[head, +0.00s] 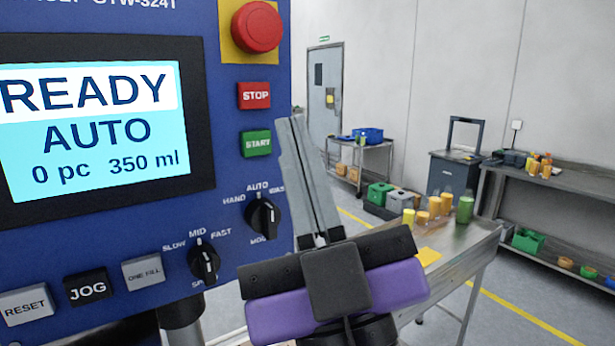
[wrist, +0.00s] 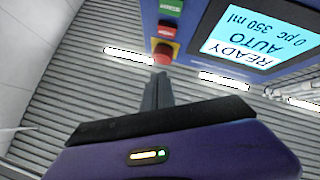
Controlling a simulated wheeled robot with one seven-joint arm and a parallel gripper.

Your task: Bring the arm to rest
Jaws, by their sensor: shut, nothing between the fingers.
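My gripper (head: 297,122) stands upright in front of the right edge of the blue control panel (head: 235,170) in the head view. Its two long grey fingers are together with nothing between them. The tips are near the green START button (head: 256,143) and the red STOP button (head: 254,95), to their right in the picture; I cannot tell whether they touch the panel. In the wrist view the shut fingers (wrist: 158,85) point up, below the red mushroom button (wrist: 163,53). The display (head: 95,130) reads READY, AUTO, 0 pc, 350 ml.
Selector knobs (head: 263,217) sit low on the panel, left of my gripper. A metal table (head: 460,255) with orange and green containers stands at the right. Behind are a cart (head: 375,160), a dark cabinet (head: 452,170) and a shelf bench (head: 570,178). Some floor between them is clear.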

